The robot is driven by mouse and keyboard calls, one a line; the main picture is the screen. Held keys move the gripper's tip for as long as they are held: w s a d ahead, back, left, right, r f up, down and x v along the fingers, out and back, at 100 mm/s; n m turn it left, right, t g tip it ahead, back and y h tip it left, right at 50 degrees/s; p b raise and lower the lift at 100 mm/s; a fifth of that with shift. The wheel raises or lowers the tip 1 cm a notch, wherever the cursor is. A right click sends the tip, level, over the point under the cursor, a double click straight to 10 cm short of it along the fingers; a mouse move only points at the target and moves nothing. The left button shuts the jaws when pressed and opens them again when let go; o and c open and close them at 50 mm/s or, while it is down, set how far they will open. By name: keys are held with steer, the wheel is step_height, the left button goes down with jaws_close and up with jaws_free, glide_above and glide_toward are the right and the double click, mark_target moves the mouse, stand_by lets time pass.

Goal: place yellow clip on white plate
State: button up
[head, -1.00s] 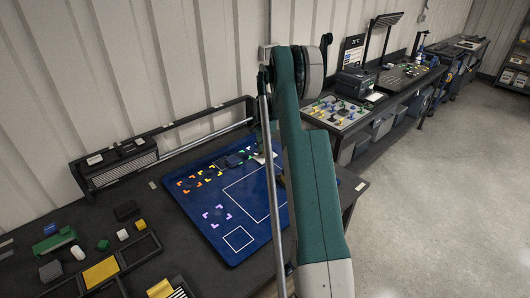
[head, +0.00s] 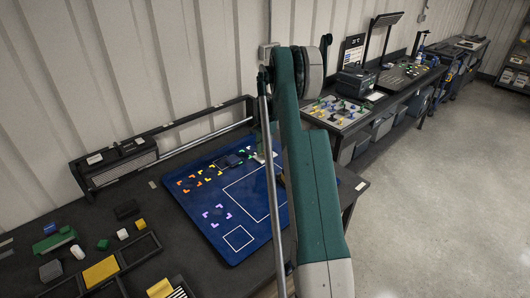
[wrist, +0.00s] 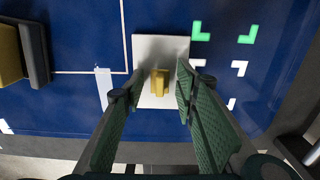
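In the wrist view the white plate (wrist: 148,46) lies on the blue mat. The yellow clip (wrist: 160,82) appears on the plate's lower middle; whether it rests flat on it is hard to tell. My gripper (wrist: 159,80) is open, with one green finger on each side of the clip and a visible gap to each. In the head view my arm hides the gripper and the clip. Only a small pale part that may be the plate (head: 262,155) shows beside the arm.
A yellow and dark block (wrist: 22,54) is at the left of the wrist view. The blue mat (head: 205,190) has coloured corner marks and white outlines. Several blocks and trays (head: 102,270) sit on the dark bench at lower left.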

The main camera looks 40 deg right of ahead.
mark_target(264, 151)
step_height(264, 151, up, 12)
steer(key=shift+r, duration=0.15)
stand_by(0.7)
stand_by(0.5)
steer(key=s+a+r+n+t, duration=0.1)
steer(key=s+a+r+n, duration=0.25)
steer(key=a+r, duration=0.6)
steer(key=s+a+r+n+t+h, duration=0.15)
steer(key=s+a+r, duration=0.35)
steer(key=a, duration=0.8)
steer(key=s+a+r+n+t+y, duration=0.1)
steer(key=s+a+r+n, duration=0.2)
steer(key=a+r, duration=0.65)
steer(key=s+a+n+t, duration=0.2)
steer(key=s+a+n, duration=0.3)
steer(key=s+a, duration=0.95)
steer(key=s+a+f+n+t, duration=0.1)
steer(key=s+a+f+n, duration=0.1)
steer(key=s+a, duration=0.3)
steer(key=s+a+f+n, duration=0.3)
steer(key=s+a+f, duration=0.1)
steer(key=s, duration=0.6)
steer(key=shift+a+t, duration=0.35)
steer(key=shift+a, duration=0.35)
